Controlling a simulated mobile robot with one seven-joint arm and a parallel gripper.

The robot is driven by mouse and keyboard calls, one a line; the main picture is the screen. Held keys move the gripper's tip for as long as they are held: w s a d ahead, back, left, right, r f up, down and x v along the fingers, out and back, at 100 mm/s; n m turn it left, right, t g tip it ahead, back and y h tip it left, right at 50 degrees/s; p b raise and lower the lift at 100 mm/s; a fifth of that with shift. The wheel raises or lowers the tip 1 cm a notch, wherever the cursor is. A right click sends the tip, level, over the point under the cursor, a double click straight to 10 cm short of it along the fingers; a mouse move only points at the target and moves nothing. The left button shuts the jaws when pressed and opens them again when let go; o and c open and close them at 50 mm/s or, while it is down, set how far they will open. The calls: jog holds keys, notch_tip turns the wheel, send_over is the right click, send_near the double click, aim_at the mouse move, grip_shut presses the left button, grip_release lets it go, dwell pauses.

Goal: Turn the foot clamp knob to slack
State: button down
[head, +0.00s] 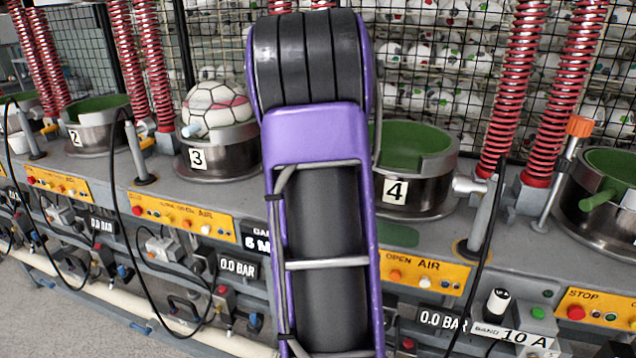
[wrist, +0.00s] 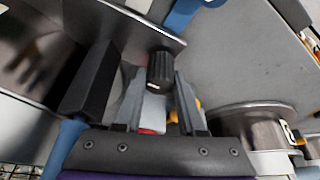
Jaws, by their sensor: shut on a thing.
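In the wrist view a dark ribbed knob (wrist: 161,66) with a small white mark near its lower edge sits between the two grey fingers of my gripper (wrist: 160,78). The fingers are closed on its sides. I take it to be the foot clamp knob, but no label on it is readable. In the head view my purple and black arm covers the middle of the picture, and neither my gripper nor this knob shows there.
Press cup 3 (head: 216,161) holds a ball (head: 216,107). Cup 4 (head: 421,197) looks empty, with a green lining. A dark block (wrist: 92,80) is beside the left finger.

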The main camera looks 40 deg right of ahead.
jog(key=shift+n, duration=0.3)
jog(key=c, duration=0.5)
grip_release()
jog(key=p+v, duration=0.2)
jog(key=v, duration=1.5)
jog(key=shift+r, duration=0.2)
